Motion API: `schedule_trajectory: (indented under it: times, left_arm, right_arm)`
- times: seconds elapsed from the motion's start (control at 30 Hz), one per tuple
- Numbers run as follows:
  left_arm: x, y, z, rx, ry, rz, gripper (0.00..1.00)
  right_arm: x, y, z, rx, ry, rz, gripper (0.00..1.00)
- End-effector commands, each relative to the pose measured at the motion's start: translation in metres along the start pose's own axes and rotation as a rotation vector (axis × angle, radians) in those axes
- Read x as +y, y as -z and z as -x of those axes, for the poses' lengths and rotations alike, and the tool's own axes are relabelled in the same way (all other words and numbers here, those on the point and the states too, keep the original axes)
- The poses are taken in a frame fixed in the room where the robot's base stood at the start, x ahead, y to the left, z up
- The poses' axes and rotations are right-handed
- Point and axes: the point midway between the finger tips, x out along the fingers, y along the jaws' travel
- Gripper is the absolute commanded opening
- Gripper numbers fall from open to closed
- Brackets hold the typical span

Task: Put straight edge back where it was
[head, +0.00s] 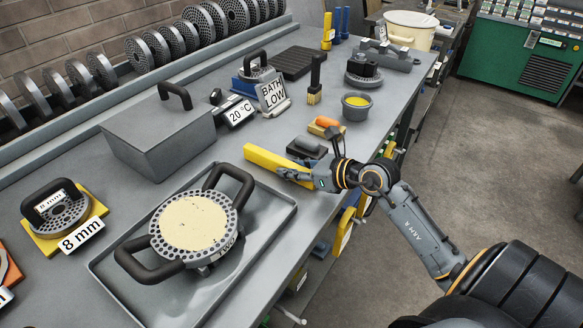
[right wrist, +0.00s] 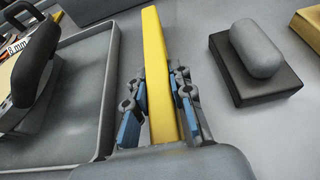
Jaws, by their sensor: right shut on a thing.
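The straight edge is a long yellow bar (head: 268,160) at the right of the tray on the grey bench. My right gripper (head: 302,177) reaches in from the right and is shut on the bar near its right end. In the right wrist view the yellow bar (right wrist: 156,58) runs between the two fingers of the gripper (right wrist: 158,100) and points away from it. I cannot tell whether the bar touches the bench or is slightly above it. My left gripper is not in view.
A grey tray (head: 257,255) left of the bar holds a perforated die (head: 195,222) with black handles. A dark block with a grey grip (head: 307,148) lies just behind the bar. A grey lidded box (head: 160,130) stands farther back. The bench edge is close under my right arm.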

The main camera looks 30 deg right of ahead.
Motion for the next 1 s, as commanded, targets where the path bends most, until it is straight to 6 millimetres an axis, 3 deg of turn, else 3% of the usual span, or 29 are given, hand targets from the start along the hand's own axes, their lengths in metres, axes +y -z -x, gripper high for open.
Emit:
schedule_trajectory:
  times: [0.43,0.47,0.57,0.8,1.0]
  left_arm:
    - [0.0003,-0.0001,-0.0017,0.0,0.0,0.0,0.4]
    - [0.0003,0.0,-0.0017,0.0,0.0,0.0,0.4]
    - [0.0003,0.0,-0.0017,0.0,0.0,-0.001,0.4]
    - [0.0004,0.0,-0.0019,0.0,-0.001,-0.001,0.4]
    - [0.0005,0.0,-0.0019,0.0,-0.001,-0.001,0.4]
  right_arm:
    - [-0.0003,0.0009,-0.0008,-0.004,0.001,0.001,0.0]
    - [-0.0003,0.0009,-0.0008,-0.004,0.001,0.001,0.28]
    - [-0.0002,0.0011,-0.0008,-0.004,0.001,0.001,0.48]
    - [0.0001,0.0037,-0.0013,0.002,0.0,-0.001,0.5]
    - [0.0,0.0032,-0.0012,0.001,0.0,0.0,0.91]
